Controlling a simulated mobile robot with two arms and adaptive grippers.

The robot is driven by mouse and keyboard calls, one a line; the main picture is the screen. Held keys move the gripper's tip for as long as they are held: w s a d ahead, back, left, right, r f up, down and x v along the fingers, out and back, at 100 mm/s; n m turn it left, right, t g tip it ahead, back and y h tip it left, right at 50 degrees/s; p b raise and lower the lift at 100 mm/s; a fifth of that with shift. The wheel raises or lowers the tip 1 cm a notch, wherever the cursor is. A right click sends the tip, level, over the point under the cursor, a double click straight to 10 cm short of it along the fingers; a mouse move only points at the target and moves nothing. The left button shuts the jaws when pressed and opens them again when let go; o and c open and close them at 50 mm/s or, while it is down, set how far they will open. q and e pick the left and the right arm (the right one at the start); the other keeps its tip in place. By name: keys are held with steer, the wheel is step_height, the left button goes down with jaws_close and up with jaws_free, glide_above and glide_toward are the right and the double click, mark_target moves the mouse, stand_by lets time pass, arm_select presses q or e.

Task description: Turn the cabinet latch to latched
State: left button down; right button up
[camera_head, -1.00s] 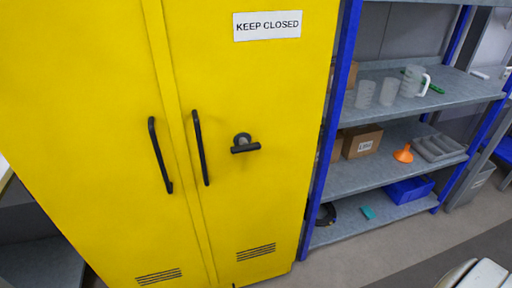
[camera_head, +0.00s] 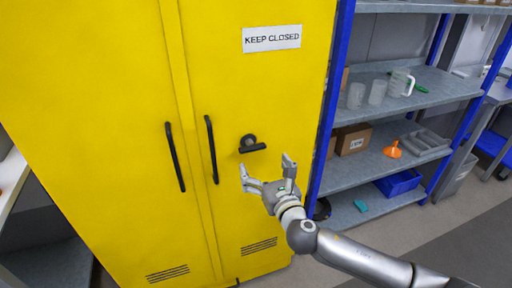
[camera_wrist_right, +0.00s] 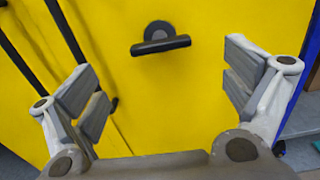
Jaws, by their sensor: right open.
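The yellow cabinet (camera_head: 250,85) stands with both doors shut. Its latch (camera_head: 252,144) is a dark handle bar on a round grey base on the right door. The bar lies close to horizontal. My right gripper (camera_head: 268,168) is open and empty, just below and in front of the latch in the head view. In the right wrist view the latch (camera_wrist_right: 160,45) sits ahead, between and beyond the two spread fingers (camera_wrist_right: 160,85), and nothing touches it. My left gripper is not in view.
Two long black door handles (camera_head: 175,157) (camera_head: 212,150) run down beside the door seam, left of the latch. A blue-framed shelf unit (camera_head: 335,90) with cups, boxes and bins stands right of the cabinet. Open floor (camera_head: 440,245) lies at the lower right.

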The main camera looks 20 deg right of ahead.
mark_target(254, 150)
steer(key=w, duration=0.9)
steer(key=shift+w+a+p, duration=0.2)
steer(key=shift+w+p, duration=0.1)
steer(key=shift+p, duration=0.05)
steer(key=shift+c, duration=0.4)
steer(key=c, duration=0.9)
